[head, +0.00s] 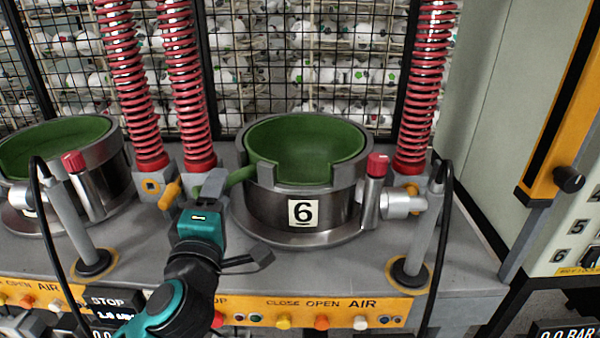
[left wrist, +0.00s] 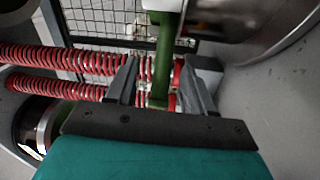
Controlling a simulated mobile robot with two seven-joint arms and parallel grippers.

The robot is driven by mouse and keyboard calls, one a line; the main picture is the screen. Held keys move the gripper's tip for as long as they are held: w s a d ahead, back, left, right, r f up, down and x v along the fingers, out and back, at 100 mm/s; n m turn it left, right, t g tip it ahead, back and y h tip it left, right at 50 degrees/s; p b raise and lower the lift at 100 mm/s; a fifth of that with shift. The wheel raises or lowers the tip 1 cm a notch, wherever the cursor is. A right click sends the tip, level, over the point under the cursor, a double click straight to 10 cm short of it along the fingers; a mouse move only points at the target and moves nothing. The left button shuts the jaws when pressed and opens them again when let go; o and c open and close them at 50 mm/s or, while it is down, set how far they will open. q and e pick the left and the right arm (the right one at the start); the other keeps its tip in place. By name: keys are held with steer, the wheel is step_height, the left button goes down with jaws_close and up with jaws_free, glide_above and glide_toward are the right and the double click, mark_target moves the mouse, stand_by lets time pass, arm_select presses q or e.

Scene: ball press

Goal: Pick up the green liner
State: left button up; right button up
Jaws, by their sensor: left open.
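The green liner (head: 305,150) sits as a bowl inside the round metal mould marked 6 (head: 342,205) in the head view. A green bar (head: 241,175) sticks out from the mould's left side towards my left gripper (head: 213,184). In the left wrist view the green bar (left wrist: 163,60) runs between the two grey fingers of the left gripper (left wrist: 160,80). The fingers are open, one on each side of the bar, with visible gaps. Whether they touch it lower down cannot be seen. My right gripper is out of view.
A second mould with a green lining (head: 55,147) stands at the left. Red springs (head: 183,85) rise behind and beside the moulds. A grey post with a black cable (head: 428,235) stands at right. A button panel (head: 335,310) runs along the front.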

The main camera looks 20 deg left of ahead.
arm_select(q)
steer(key=x, duration=0.3)
steer(key=shift+w+a+f, duration=0.15)
steer(key=shift+w+f, duration=0.05)
steer(key=shift+w, duration=0.1)
jaws_close()
stand_by(1.0)
steer(key=shift+r, duration=0.1)
